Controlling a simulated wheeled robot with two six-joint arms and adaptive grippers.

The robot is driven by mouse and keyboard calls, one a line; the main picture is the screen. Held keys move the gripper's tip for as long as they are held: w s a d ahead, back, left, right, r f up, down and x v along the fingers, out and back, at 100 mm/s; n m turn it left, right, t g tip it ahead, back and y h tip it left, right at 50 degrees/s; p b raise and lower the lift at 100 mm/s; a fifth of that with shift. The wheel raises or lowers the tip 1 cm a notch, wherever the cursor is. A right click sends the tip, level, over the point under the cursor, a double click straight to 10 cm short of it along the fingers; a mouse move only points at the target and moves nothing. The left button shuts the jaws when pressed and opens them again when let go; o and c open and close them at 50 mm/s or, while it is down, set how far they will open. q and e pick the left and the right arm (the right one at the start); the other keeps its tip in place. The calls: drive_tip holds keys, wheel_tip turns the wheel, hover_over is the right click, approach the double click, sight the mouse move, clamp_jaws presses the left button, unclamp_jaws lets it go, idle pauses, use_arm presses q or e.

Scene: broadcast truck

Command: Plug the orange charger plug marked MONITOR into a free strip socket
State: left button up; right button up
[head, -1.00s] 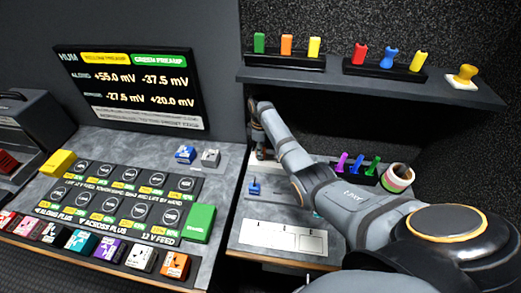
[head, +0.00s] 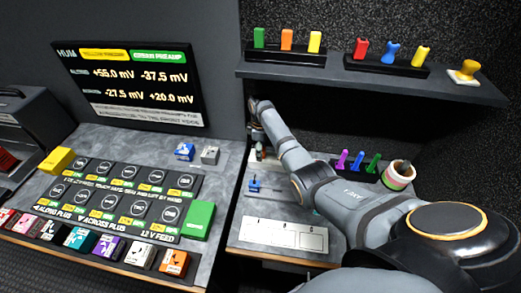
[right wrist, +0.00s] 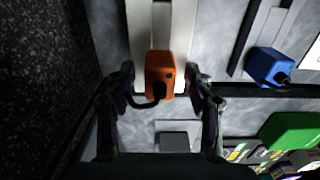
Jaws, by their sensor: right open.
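An orange plug with a dark cord (right wrist: 160,74) is in the middle of the right wrist view, at the near end of a pale strip (right wrist: 148,20). I cannot tell whether it is seated in a socket or held above the strip, and I cannot read a MONITOR mark. My right gripper (right wrist: 160,82) is open, with one finger on each side of the plug. In the head view my right gripper (head: 256,132) is small at the back of the right-hand bench, under the shelf. My left gripper is not in view.
A blue plug (right wrist: 268,66) lies to the right on another strip. A shelf (head: 360,75) with coloured items overhangs the bench. The left bench holds a green block (head: 198,220) and several coloured plugs.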

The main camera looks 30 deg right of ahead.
wheel_tip(320, 180, up, 8)
drive_tip(key=shift+f, duration=0.25)
idle(0.7)
